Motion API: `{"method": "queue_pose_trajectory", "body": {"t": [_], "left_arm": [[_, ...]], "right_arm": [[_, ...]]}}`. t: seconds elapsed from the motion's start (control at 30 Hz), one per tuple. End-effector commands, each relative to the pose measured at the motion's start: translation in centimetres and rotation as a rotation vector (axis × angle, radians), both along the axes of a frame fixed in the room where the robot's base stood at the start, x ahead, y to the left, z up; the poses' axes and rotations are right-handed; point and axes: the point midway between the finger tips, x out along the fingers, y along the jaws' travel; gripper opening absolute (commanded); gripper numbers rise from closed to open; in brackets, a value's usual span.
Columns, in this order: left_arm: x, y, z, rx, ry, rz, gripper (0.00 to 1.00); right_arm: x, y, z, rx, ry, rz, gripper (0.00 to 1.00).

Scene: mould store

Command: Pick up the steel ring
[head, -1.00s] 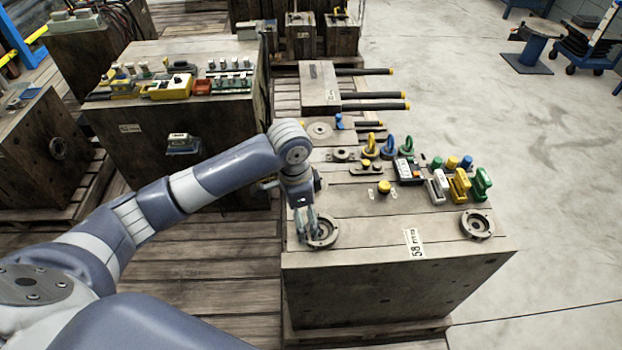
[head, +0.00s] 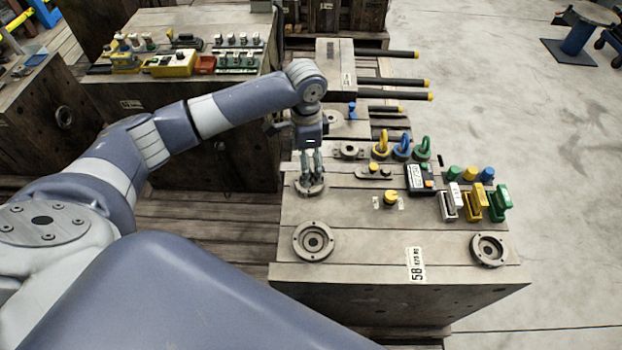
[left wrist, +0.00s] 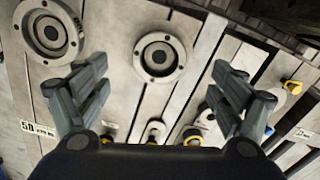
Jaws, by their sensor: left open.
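Grey flat rings with dark central holes lie on the wooden-looking block. One steel ring (head: 309,189) lies near the block's left edge, directly below my left gripper (head: 311,178). In the left wrist view a ring (left wrist: 160,57) sits between the two spread fingers, with another ring (left wrist: 50,30) up and to the left. A larger ring (head: 313,241) lies at the block's front left and one (head: 489,249) at its front right. My left gripper is open and points down; nothing is held. I cannot tell if its fingertips touch the ring. My right gripper is not seen.
The block (head: 350,262) also bears yellow, blue and green eye bolts (head: 402,146), a yellow knob (head: 390,198), a dark boxed device (head: 420,177) and coloured clamps (head: 475,203). Black bars with yellow ends (head: 390,82) stick out behind.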

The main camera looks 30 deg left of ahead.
Motion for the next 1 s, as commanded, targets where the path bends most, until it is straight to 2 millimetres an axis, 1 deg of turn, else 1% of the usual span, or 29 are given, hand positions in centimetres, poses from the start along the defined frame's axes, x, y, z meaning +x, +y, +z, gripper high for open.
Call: {"method": "queue_pose_trajectory", "body": {"t": [0.03,0.1,0.2,0.3,0.5,0.57,0.67,0.83,0.87,0.9,0.97,1.0], "left_arm": [[0.0,0.0,-0.7,0.0,0.001,-0.001,0.88],[0.0,-0.1,-1.3,0.001,-0.001,-0.001,0.88],[0.0,0.0,-1.9,0.001,0.0,-0.001,0.88],[-0.1,-0.1,-3.1,0.001,0.002,-0.001,0.88],[-0.1,-0.1,-6.0,0.001,0.0,-0.001,0.88],[-0.1,-0.1,-6.5,0.001,0.0,-0.001,0.88],[-0.1,-0.1,-6.8,0.001,-0.002,-0.002,0.88],[-0.1,-0.1,-6.8,0.001,-0.002,-0.002,0.88],[-0.1,-0.1,-6.8,0.001,-0.002,-0.002,0.81],[-0.1,-0.1,-6.8,0.001,-0.002,-0.002,0.72],[-0.1,-0.1,-6.8,0.001,-0.002,-0.002,0.58],[-0.1,-0.1,-6.8,0.001,-0.002,-0.002,0.49]], "right_arm": [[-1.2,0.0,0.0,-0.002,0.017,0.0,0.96],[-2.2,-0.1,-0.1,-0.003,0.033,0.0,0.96],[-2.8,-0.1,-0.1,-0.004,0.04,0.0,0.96],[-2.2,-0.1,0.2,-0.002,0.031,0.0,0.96],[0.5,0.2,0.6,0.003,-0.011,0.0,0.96],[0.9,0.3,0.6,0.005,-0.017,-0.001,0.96],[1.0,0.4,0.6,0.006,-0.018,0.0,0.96],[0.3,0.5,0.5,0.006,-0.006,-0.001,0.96],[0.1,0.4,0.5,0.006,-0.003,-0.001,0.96],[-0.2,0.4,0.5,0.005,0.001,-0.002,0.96],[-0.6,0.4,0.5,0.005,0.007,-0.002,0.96],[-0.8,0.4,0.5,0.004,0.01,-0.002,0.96]]}}
